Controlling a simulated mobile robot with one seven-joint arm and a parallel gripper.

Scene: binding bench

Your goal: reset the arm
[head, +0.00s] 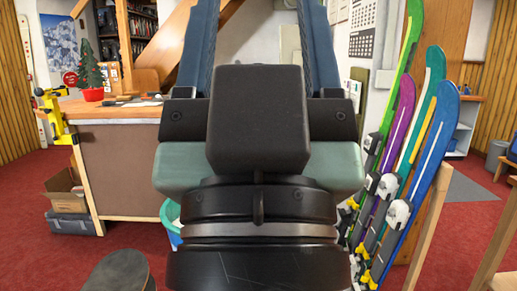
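My gripper (258,28) fills the middle of the head view, close to the camera and pointing up. Its two long blue-grey fingers stand well apart, and their upper ends run to the top edge of the picture. Only the background shows between the fingers, with nothing held there. The black gripper body and wrist hide much of the room behind, including the right part of the bench.
A wooden workbench (127,172) stands behind at left, with a small tree in a red pot (93,94) and a yellow clamp (55,117). Several skis (420,157) lean in a rack at right. A cardboard box (66,191) and a round dark seat (122,271) are at lower left.

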